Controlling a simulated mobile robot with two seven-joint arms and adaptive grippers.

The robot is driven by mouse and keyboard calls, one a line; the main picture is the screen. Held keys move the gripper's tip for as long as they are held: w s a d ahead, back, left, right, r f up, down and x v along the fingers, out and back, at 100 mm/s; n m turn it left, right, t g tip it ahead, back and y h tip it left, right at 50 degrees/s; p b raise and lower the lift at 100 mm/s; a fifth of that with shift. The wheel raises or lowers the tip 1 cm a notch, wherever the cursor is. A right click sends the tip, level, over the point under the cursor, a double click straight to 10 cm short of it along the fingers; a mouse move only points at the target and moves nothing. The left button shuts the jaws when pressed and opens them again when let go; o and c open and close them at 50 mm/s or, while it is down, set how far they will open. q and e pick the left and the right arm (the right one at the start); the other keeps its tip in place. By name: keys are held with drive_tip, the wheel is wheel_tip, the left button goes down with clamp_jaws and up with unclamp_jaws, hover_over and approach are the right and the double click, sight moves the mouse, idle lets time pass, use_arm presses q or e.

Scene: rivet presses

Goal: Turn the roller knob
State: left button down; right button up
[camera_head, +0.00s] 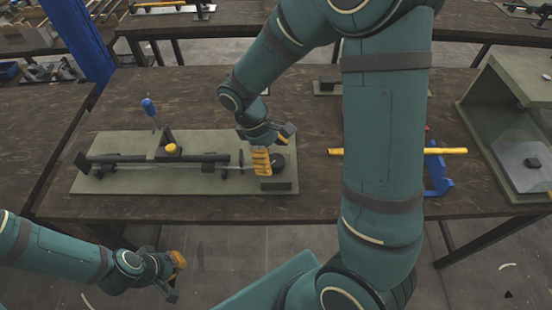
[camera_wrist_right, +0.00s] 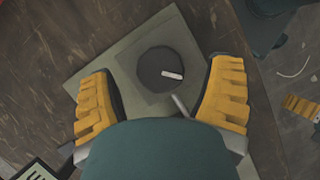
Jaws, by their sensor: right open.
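The roller knob is a dark round disc with a short white mark (camera_wrist_right: 167,70), on the right end of a grey-green base plate (camera_head: 120,182). It also shows in the head view as a dark round shape (camera_head: 279,160), partly hidden by my right gripper. My right gripper (camera_head: 266,160) is open above the knob, with its yellow fingers on either side of it in the wrist view. I see no contact with the knob. My left gripper (camera_head: 172,274) is low at the left, in front of the table and away from the knob.
A yellow bar on a blue stand (camera_head: 438,172) lies right of my right arm. A grey-green open box (camera_head: 505,92) stands at the far right. Bare wood shows behind the plate.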

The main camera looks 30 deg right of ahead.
drive_tip(key=v, duration=1)
drive_tip(key=shift+r, duration=0.2)
